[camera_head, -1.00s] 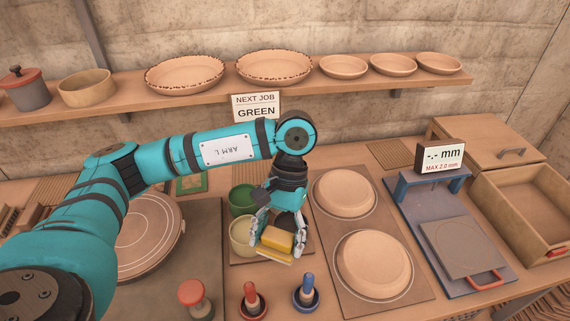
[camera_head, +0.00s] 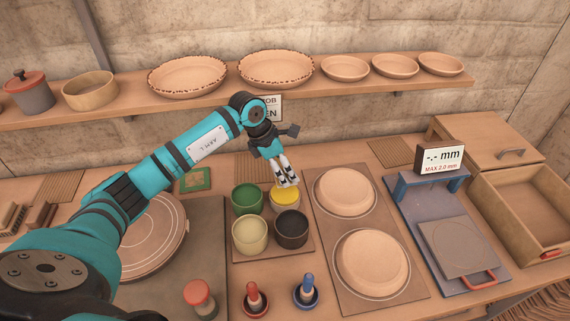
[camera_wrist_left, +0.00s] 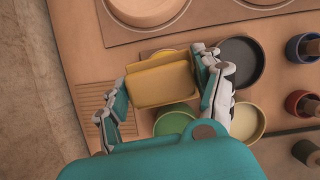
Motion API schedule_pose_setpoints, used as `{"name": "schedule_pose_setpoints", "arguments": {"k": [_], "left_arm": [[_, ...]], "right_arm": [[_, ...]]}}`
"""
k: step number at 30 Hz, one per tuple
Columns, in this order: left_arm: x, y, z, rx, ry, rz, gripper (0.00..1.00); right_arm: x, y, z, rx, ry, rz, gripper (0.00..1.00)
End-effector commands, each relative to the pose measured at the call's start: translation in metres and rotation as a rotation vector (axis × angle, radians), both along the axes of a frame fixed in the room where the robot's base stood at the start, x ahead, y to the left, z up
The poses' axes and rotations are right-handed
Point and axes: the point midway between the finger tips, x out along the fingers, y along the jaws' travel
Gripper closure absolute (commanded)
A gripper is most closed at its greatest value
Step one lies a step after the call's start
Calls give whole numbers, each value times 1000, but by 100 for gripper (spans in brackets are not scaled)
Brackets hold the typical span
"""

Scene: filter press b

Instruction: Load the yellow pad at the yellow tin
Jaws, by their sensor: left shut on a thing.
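My left gripper (camera_head: 287,184) is over the back right tin of a group on a wooden board. In the left wrist view it (camera_wrist_left: 165,92) is shut on the yellow pad (camera_wrist_left: 158,84), a flat yellow block between its fingers. In the head view I cannot clearly separate the pad from the yellow of the yellow tin (camera_head: 284,199) below the fingers. Contact between pad and tin cannot be told. In the left wrist view the pad hides most of that tin. My right gripper is not in view.
Green (camera_head: 246,201), cream (camera_head: 249,236) and black (camera_head: 290,231) tins stand close around. Round clay blanks (camera_head: 345,193) lie on a board to the right. Red (camera_head: 254,298) and blue (camera_head: 306,293) handled tools stand in front.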

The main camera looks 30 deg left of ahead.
Motion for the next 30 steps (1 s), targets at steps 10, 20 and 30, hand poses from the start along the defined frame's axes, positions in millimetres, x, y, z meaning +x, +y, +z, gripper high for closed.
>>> {"name": "schedule_pose_setpoints", "arguments": {"k": [10,20,30], "left_arm": [[-1,-1,-33,-1,1,-5,58],[0,-1,-57,0,0,-6,58],[-1,-1,-57,0,0,-8,58]], "right_arm": [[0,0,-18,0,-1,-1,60],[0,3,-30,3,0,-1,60],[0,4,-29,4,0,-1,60]]}}
